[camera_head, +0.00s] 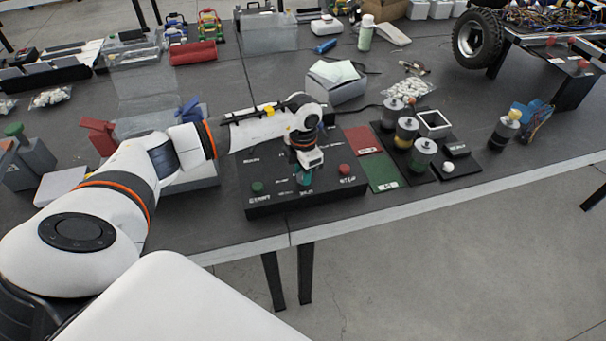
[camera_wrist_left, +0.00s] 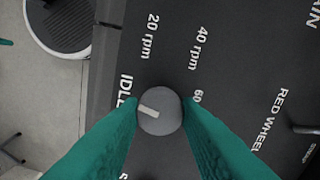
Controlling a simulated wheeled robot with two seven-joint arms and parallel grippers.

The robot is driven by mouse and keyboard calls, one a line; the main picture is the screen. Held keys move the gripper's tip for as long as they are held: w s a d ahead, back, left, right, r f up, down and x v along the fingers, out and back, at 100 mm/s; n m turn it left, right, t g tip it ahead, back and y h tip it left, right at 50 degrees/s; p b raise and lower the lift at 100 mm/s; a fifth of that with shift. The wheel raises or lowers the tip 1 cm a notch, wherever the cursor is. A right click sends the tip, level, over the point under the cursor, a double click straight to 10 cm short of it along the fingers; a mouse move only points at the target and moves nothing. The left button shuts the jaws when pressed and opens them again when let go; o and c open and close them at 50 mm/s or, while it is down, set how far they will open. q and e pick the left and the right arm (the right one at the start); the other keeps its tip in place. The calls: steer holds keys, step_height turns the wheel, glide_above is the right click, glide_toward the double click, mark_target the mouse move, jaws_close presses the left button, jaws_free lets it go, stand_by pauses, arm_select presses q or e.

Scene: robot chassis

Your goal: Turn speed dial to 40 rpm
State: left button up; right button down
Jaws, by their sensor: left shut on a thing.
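The speed dial (camera_wrist_left: 160,112) is a round grey knob with a short white mark. In the left wrist view the mark points left and slightly up, toward the side of the "IDLE" label (camera_wrist_left: 125,90). The labels "20 rpm" (camera_wrist_left: 151,36) and "40 rpm" (camera_wrist_left: 198,48) lie above it; "60" is partly hidden by a finger. My left gripper (camera_wrist_left: 160,118) has its teal fingers on both sides of the dial, shut on it. In the head view the left gripper (camera_head: 304,178) reaches down onto the black control panel (camera_head: 262,204) and hides the dial.
A green button (camera_head: 257,187) and a red button (camera_head: 344,170) stand on the panel beside the gripper. Red and green mats (camera_head: 383,178) and grey-topped cylinders (camera_head: 424,150) are to the right. The table's front edge is close to the panel.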

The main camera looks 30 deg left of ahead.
arm_select(q)
steer(key=m+b, duration=0.4)
steer(key=m, duration=0.1)
steer(key=shift+f+m, duration=0.1)
steer(key=shift+m, duration=0.2)
steer(key=m+b, duration=0.4)
steer(key=m, duration=0.1)
steer(key=m+b, duration=0.3)
steer(key=m, duration=0.3)
steer(key=m+b, duration=0.1)
steer(key=m, duration=0.3)
steer(key=shift+r+m+b, duration=0.2)
steer(key=shift+m+b, duration=0.1)
steer(key=shift+b, duration=0.1)
steer(key=o, duration=1)
